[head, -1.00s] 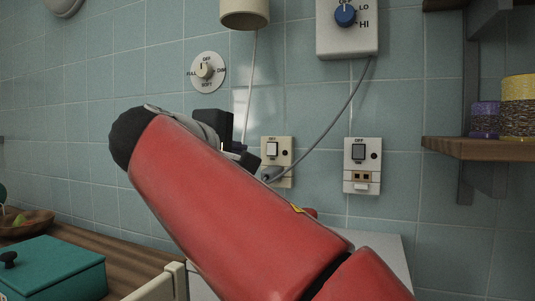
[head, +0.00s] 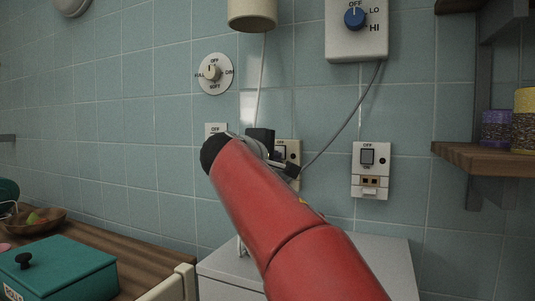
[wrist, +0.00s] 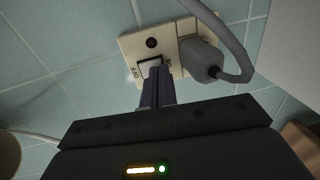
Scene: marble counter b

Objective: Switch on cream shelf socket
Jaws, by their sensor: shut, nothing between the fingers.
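The cream socket (head: 294,148) is on the tiled wall, partly hidden behind my arm in the head view. In the wrist view the cream socket (wrist: 130,43) appears turned around, with a grey plug and cord (wrist: 202,58) in it. Its rocker switch (wrist: 151,62) has an OFF mark at its left and another mark, partly covered, at its right. My gripper (wrist: 156,75) is shut and empty, its dark fingertips right at the switch. They overlap its lower edge; I cannot tell if they touch. In the head view my gripper (head: 290,170) is in front of the socket. The rocker's tilt is unclear.
A second, paler socket (head: 371,185) without a plug is to the right. A round dial (head: 215,74) and a heater control box (head: 357,40) are above. A wooden shelf (head: 480,152) juts out at the right. A teal box (head: 60,270) stands at the lower left.

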